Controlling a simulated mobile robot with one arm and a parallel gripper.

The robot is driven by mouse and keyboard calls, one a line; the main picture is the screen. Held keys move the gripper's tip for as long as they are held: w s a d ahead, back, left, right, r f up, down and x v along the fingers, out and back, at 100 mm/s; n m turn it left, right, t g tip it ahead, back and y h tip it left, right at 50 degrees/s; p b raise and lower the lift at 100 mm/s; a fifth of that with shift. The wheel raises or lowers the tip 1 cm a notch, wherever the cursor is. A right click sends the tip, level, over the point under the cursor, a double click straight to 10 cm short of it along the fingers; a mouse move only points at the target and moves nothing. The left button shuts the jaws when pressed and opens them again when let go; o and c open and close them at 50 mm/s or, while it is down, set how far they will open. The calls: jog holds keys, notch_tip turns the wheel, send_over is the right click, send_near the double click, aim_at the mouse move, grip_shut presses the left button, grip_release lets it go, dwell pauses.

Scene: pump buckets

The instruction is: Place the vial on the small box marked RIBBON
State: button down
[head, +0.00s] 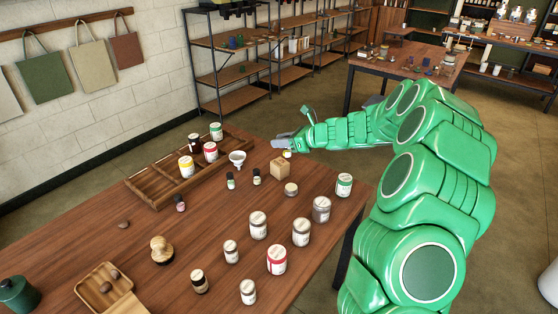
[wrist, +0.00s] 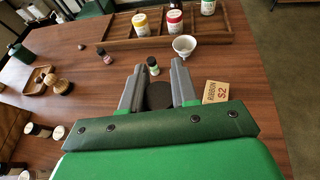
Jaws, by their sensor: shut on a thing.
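My gripper (head: 284,146) is at the far right part of the table, a little above and behind the small box (head: 280,168) in the head view. In the wrist view the box (wrist: 216,92), marked RIBBON S2, lies just right of the right finger. My gripper (wrist: 157,88) is shut on the vial, whose dark round top (wrist: 159,96) shows between the fingers. In the head view only a small pale, yellowish part of the held vial (head: 287,153) shows below the fingers. Nothing stands on the box top.
Two small bottles (head: 230,181) (head: 256,176) stand left of the box, and a white funnel-like cup (head: 237,158) behind them. A wooden tray (head: 150,190) holds several jars. A low jar (head: 291,189) and several taller jars (head: 258,225) stand in front of the box.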

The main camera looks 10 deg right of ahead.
jog(key=shift+w+a+f, duration=0.1)
jog(key=shift+w+f, duration=1.5)
jog(key=shift+w, duration=0.65)
jog(key=shift+w+a+f, duration=0.1)
jog(key=shift+w+f, duration=1.45)
jog(key=shift+w, duration=0.7)
jog(key=shift+w+a+f, duration=0.1)
jog(key=shift+w+f, duration=1.5)
jog(key=shift+w, duration=0.65)
jog(key=shift+w+f, duration=0.2)
jog(key=shift+f, duration=1.5)
jog(key=shift+f, duration=0.1)
jog(key=c, duration=0.9)
grip_release()
jog(key=shift+o, duration=0.2)
